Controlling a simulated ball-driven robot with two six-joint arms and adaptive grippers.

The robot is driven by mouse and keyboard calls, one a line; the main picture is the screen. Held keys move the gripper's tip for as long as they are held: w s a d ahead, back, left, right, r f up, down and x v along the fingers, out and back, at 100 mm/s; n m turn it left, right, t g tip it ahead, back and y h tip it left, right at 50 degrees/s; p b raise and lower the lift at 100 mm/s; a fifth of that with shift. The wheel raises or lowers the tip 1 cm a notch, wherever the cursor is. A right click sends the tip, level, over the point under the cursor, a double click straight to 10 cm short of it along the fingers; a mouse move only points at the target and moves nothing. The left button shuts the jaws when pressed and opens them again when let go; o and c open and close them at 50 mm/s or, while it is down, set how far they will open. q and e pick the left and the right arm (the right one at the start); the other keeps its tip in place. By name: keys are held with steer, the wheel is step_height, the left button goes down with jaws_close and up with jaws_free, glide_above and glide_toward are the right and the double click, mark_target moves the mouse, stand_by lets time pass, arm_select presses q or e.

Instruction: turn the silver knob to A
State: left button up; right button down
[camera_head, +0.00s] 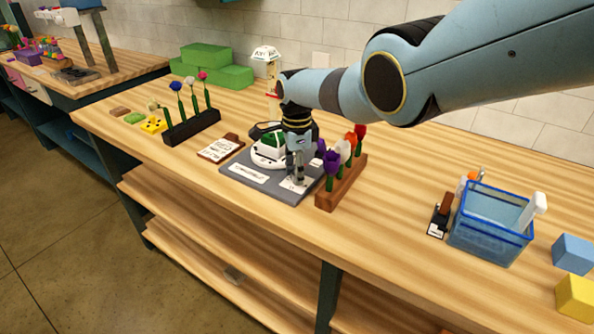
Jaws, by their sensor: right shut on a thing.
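My right gripper (298,176) points down over the right part of a dark grey board (240,188) on the wooden counter. Its fingers are closed low over a white label plate (296,184) on that board. The silver knob is small and mostly hidden between the fingers, so I cannot read which letter it points to. A white device with a green top (268,150) sits on the board left of the gripper. My left gripper is not in view.
A wooden rack of tulips (341,190) stands close to the right of the gripper. A black flower rack (192,128) and a clipboard (220,148) are to the left. A blue basket (490,225) stands at right.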

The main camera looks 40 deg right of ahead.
steer(key=c, duration=1)
jaws_free()
steer(key=shift+r, duration=0.1)
step_height(320, 180, up, 12)
steer(key=shift+f, duration=0.1)
